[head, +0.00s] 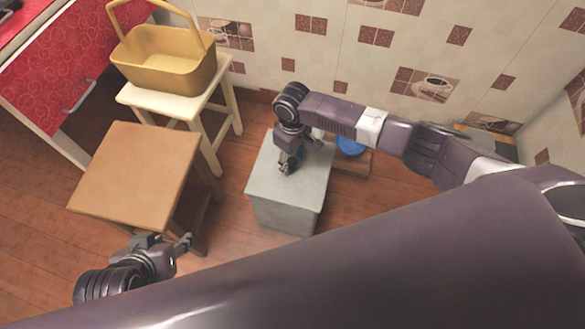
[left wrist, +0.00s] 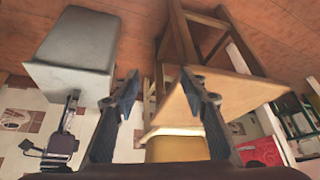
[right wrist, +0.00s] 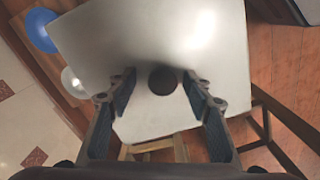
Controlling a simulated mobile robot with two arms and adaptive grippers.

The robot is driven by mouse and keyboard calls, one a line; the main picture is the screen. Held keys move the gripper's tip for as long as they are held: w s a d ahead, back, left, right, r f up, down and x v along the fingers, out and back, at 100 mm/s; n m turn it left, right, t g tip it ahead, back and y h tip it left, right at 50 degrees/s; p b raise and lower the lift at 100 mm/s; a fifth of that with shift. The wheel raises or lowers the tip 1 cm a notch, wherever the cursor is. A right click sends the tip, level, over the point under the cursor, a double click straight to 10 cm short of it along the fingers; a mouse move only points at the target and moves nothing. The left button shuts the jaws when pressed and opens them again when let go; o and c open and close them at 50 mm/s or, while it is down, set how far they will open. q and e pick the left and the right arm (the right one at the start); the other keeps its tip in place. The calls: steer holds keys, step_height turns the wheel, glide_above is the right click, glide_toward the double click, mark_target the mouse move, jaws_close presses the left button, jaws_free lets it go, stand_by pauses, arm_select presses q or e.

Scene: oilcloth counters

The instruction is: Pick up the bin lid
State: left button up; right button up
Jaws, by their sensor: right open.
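The bin (head: 283,216) is a grey box on the floor with a flat grey bin lid (head: 310,183) on top. In the right wrist view the lid (right wrist: 150,40) fills the middle, with a round dark knob (right wrist: 163,80) on it. My right gripper (head: 287,166) is over the lid, pointing down. In its wrist view the open fingers (right wrist: 160,84) stand either side of the knob, with gaps visible. My left gripper (head: 174,249) is open and empty, low beside the wooden stool; the bin (left wrist: 78,38) shows in its wrist view, away from the fingers.
A wooden stool (head: 135,170) stands left of the bin, and a white stool (head: 220,115) behind it holds a yellow basket (head: 165,72). A blue round object (head: 350,145) sits right of the bin by the tiled wall. A red-fronted counter (head: 70,55) is at the far left.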

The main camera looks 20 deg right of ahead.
steer(key=shift+f, duration=0.25)
arm_select(q)
steer(key=shift+w+d+r+t, duration=0.2)
steer(key=shift+w+r+t, duration=0.1)
steer(key=shift+w, duration=0.3)
arm_select(e)
steer(key=shift+c, duration=0.2)
jaws_close()
steer(key=shift+a, duration=0.1)
steer(key=shift+r, duration=0.1)
